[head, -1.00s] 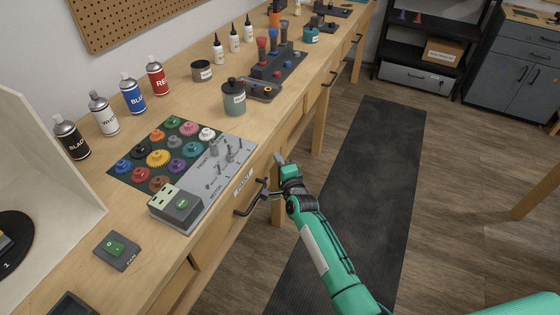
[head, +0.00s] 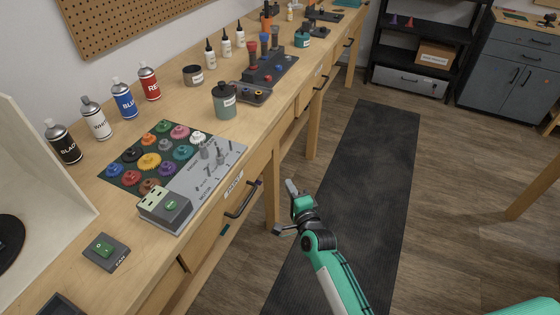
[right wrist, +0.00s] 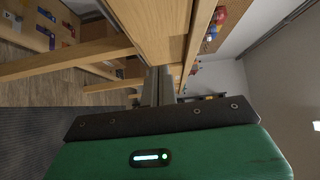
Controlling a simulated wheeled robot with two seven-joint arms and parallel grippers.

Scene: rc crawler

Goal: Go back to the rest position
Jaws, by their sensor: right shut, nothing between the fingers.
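My right gripper (head: 291,187) is in the head view, on the green arm that comes up from the bottom. It is shut and empty, in the air beside the workbench front, apart from the drawer handle (head: 243,199). In the right wrist view its shut fingers (right wrist: 157,86) point away from the camera toward the bench's wooden underside. My left gripper is in neither view.
The workbench (head: 232,133) holds a gear board (head: 127,180), spray cans, a fan switch (head: 106,252) and a teal jar (head: 225,102). A dark floor mat (head: 367,180) lies right of the bench, with clear floor around it. Grey cabinets (head: 515,70) stand at the back right.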

